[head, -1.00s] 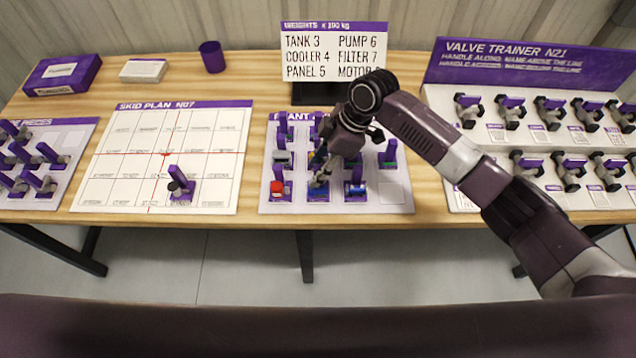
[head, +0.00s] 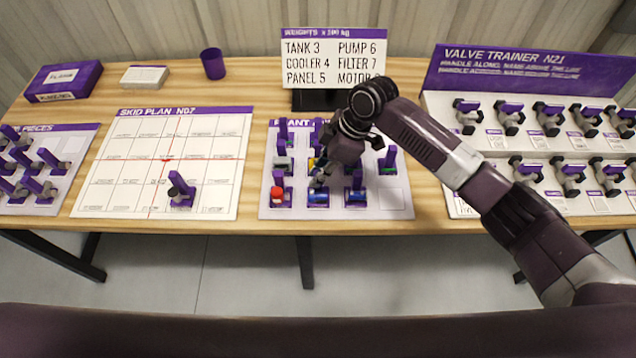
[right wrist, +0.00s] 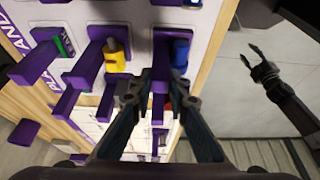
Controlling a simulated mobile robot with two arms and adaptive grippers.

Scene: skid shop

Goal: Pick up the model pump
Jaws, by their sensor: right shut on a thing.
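My right gripper (head: 318,183) is at the front middle of the plant models board (head: 385,206). It is shut on the purple handle of a blue model, which I take to be the model pump (head: 318,199); its label is not readable. In the right wrist view the fingers (right wrist: 158,98) close around an upright purple handle, with the blue body (right wrist: 180,54) beyond it. The model appears still at its place on the board. My left gripper (right wrist: 253,56) hangs off to the right in the wrist view, open and empty, over the floor.
A red model (head: 277,195) stands just left, another blue one (head: 355,196) just right, and a yellow one (right wrist: 117,55) close by. The skid plan board (head: 120,190) holds one purple piece (head: 181,190). The valve trainer (head: 540,70) is at right.

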